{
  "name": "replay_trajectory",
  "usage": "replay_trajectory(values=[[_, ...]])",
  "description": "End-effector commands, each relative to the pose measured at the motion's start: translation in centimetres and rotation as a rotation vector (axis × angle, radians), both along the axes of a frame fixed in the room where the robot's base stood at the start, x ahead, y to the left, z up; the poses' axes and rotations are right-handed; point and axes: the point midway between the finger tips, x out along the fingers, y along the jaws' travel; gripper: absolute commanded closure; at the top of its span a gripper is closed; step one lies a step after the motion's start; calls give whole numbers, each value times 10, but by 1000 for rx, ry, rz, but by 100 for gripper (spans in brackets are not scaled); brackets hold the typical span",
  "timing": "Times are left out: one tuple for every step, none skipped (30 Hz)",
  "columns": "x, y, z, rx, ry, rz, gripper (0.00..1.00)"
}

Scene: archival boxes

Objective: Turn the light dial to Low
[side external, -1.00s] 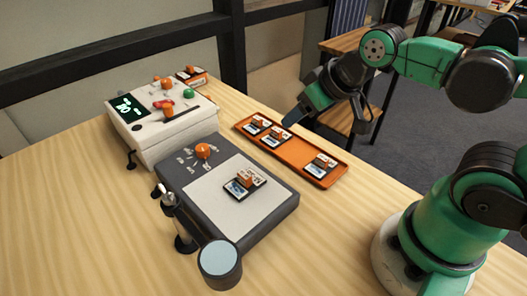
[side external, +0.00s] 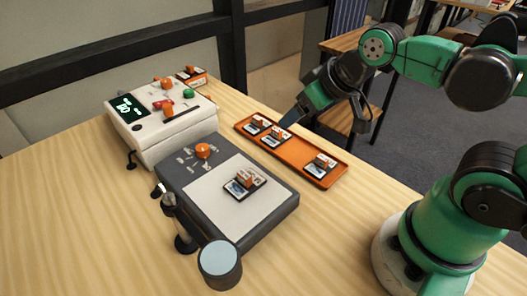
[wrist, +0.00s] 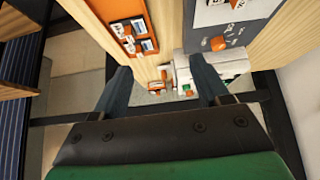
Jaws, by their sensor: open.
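The light dial (side external: 203,151) is an orange knob on the dark grey panel of the light box (side external: 170,170), with white markings around it. The markings are too small to read. The dial also shows in the wrist view (wrist: 218,43). My gripper (side external: 286,122) is above the orange tray, to the right of the dial and apart from it. In the wrist view its two fingers (wrist: 163,80) are spread with nothing between them. A slide with an orange grip (side external: 244,182) lies on the light box's pale panel.
The orange tray (side external: 298,153) holds several slides. A white device (side external: 150,135) with a lit display, a green button and orange and red controls stands behind the light box. A jointed stand with a round lens (side external: 219,258) is at the light box's front left. The wooden table's left side is clear.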

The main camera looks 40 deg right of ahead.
Motion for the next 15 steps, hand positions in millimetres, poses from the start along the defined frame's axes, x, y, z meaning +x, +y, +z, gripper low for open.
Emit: replay_trajectory(values=[[2,1,2,-4,8,11,32],[5,2,4,-8,16,20,32],[9,4,7,-15,31,38,32],[13,6,10,-22,46,55,32],[17,8,13,-30,64,74,32],[25,12,17,-43,90,107,32],[31,15,19,-53,113,133,32],[37,19,22,-64,137,162,32],[47,24,24,-79,169,202,32],[54,28,25,-90,193,231,32],[61,32,25,-101,216,260,32],[70,38,25,-115,248,301,32],[77,42,24,-125,271,331,32],[84,47,23,-135,295,361,32],[93,53,20,-148,326,402,32]])
